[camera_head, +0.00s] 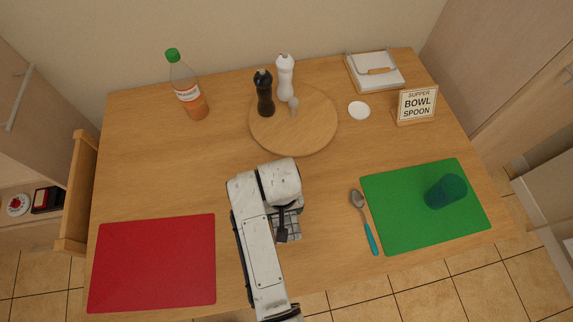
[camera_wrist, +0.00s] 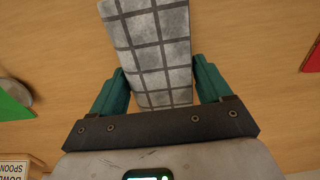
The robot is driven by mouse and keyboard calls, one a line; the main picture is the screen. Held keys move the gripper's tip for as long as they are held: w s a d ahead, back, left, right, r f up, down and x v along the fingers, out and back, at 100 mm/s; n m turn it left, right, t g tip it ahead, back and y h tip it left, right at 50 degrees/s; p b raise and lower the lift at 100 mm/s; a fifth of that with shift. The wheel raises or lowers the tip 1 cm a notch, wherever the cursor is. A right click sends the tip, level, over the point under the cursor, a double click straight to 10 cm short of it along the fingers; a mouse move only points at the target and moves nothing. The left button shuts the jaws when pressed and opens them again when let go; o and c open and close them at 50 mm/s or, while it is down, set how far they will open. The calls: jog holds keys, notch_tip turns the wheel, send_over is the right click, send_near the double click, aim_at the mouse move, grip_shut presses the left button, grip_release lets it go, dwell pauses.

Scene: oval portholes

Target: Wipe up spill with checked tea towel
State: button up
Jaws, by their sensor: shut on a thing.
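The checked tea towel (camera_head: 293,222) is pale grey with dark lines. It is partly hidden by my arm in the head view, near the middle of the table's front half. In the wrist view the towel (camera_wrist: 152,40) lies between the two teal fingers of my gripper (camera_wrist: 158,78), which is shut on it. The towel extends beyond the fingertips over bare wood. I see no spill in either view; my arm hides part of the table.
A red mat (camera_head: 153,262) lies left, a green mat (camera_head: 415,235) with a teal cup (camera_head: 446,191) right. A spoon (camera_head: 364,222) lies beside the green mat. A round board (camera_head: 310,135) with two mills, a bottle (camera_head: 187,88), a white disc (camera_head: 359,110) and a sign (camera_head: 417,104) stand behind.

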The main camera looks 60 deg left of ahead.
jog(key=d+r+p, duration=0.1)
jog(key=p, duration=0.1)
jog(key=r+p, duration=0.2)
jog(key=d+r+p, duration=0.1)
jog(key=r+p, duration=0.1)
jog(key=shift+w+d+r+p, duration=0.15)
jog(key=shift+w+d+p, duration=0.15)
jog(key=shift+w+p, duration=0.1)
jog(key=shift+d+r+b, duration=0.2)
jog(key=shift+b, duration=0.1)
jog(key=shift+w+d+r, duration=0.15)
jog(key=shift+d+r, duration=0.35)
jog(key=shift+r, duration=0.35)
jog(key=shift+w+d+r, duration=0.15)
jog(key=shift+d+r, duration=0.3)
jog(key=shift+r, duration=0.4)
jog(key=w+d+f+m+b, duration=0.1)
jog(key=w+d+m, duration=0.3)
jog(key=d, duration=0.8)
jog(key=w+d+f+m+b, duration=0.1)
jog(key=w+d+m, duration=0.4)
jog(key=d, duration=0.7)
jog(key=w+d+f+m+b, duration=0.1)
jog(key=w+d+m+b, duration=0.2)
jog(key=d, duration=0.9)
jog(key=w+m, duration=0.1)
jog(key=w, duration=0.2)
jog(key=shift+w+d+m, duration=0.2)
jog(key=shift+d+m, duration=0.1)
